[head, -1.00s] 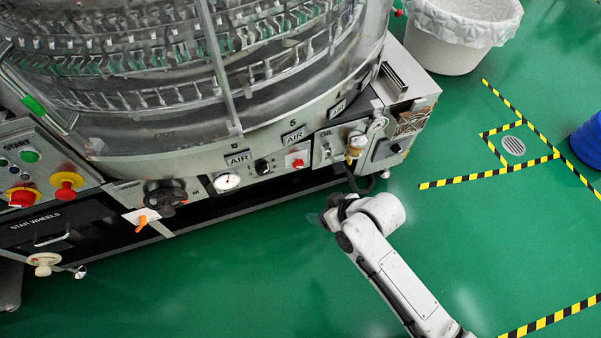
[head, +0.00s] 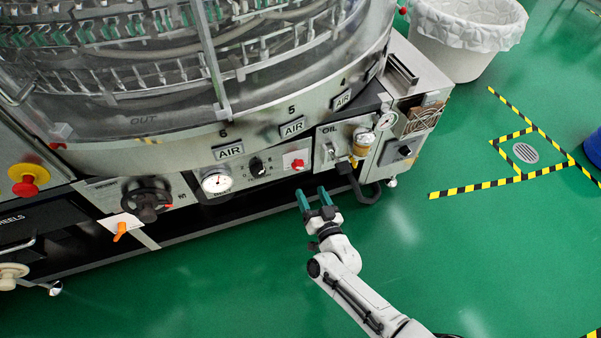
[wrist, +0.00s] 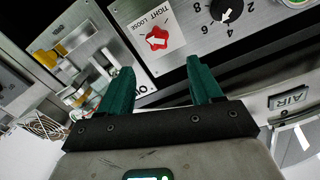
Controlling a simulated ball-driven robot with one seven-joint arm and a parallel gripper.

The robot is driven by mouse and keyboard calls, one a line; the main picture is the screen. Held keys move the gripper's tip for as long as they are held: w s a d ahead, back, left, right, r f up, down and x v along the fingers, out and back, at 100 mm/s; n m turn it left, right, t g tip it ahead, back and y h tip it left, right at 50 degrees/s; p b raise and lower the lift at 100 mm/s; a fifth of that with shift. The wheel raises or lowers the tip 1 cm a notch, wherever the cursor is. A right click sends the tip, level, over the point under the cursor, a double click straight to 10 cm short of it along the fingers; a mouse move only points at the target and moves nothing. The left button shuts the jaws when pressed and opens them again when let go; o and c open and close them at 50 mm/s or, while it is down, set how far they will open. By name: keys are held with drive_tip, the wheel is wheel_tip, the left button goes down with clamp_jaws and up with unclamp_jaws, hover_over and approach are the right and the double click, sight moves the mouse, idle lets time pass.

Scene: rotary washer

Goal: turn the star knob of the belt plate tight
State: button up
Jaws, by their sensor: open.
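The star knob (head: 297,164) is small and red on a pale plate low on the washer's front. In the wrist view the red star knob (wrist: 157,38) shows on its plate, lettered TIGHT and LOOSE. My gripper (head: 312,194) is open and empty, with teal fingers pointing at the machine, a little below and right of the knob in the head view. In the wrist view my gripper (wrist: 161,66) has its fingers spread, and the knob appears beyond the tips, between them and apart from both.
A black dial (head: 258,167) and a gauge (head: 216,182) sit left of the knob. A black handwheel (head: 146,198) is farther left. Green floor (head: 230,270) in front is clear.

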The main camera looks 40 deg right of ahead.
sight(300, 167)
drive_tip(key=b+x, duration=0.7)
drive_tip(key=x, duration=0.2)
drive_tip(key=shift+w+d+f, duration=0.15)
drive_tip(key=shift+d, duration=0.05)
drive_tip(key=shift+w+d+b, duration=0.2)
drive_tip(key=shift+w+b, duration=0.15)
drive_tip(key=shift+w, duration=0.3)
drive_tip(key=shift+c, duration=0.5)
drive_tip(key=c, duration=1)
drive_tip(key=shift+o, duration=0.2)
